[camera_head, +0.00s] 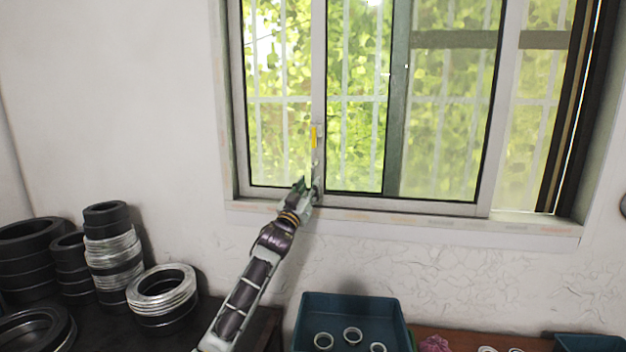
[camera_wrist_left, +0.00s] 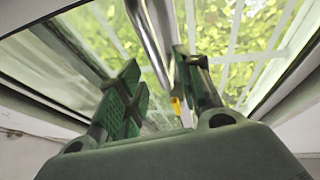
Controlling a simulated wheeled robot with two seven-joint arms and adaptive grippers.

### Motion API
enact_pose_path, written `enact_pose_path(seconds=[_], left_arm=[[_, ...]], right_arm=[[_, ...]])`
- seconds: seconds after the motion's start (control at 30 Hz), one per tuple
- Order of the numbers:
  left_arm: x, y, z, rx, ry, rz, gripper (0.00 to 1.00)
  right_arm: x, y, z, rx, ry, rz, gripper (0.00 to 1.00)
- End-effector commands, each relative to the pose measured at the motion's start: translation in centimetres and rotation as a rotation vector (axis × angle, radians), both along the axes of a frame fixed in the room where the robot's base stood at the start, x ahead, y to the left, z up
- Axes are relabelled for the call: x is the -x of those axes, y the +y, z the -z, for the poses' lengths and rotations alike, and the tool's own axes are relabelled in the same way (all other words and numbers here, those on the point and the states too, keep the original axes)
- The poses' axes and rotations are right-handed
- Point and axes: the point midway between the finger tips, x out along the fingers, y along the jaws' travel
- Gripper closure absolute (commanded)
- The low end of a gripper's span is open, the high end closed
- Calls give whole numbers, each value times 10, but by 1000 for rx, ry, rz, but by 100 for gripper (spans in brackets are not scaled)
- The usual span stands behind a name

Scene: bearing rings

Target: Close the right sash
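The sliding window's right sash (camera_head: 497,120) has pale frame bars, and its left upright (camera_head: 319,80) carries a yellow latch (camera_head: 314,137). A strip of window is left uncovered at the right, between the sash and the dark right jamb (camera_head: 572,110). My left gripper (camera_head: 307,184) is at the foot of that left upright, below the latch. In the left wrist view its green fingers (camera_wrist_left: 160,92) are apart, with a metal bar (camera_wrist_left: 150,40) seen between them; contact cannot be told. The yellow latch also shows there (camera_wrist_left: 176,106). My right gripper is not in view.
A window sill (camera_head: 400,217) runs below the frame. Stacks of black and silver rings (camera_head: 110,250) stand at the lower left. A teal bin (camera_head: 352,305) with a few rings is below the window. The wall left of the window is clear.

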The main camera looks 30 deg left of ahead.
Motion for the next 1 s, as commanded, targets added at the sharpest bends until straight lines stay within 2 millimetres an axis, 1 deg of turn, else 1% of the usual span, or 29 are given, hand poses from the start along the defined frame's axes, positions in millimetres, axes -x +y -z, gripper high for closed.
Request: enact_pose_path(seconds=[0.03,0.2,0.4,0.6,0.87,0.9,1.0], left_arm=[[-5,0,-3,0,0,0,65],[-18,1,-9,0,0,0,65],[-30,2,-13,1,0,0,65],[-35,1,-15,1,1,0,65],[-35,2,-14,0,1,0,65],[-35,2,-14,0,1,0,67],[-35,2,-14,0,1,0,80]], right_arm=[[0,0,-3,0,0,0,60],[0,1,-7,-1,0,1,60],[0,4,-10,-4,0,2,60],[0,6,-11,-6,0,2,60],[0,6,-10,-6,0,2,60],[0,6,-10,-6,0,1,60],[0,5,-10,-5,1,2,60]])
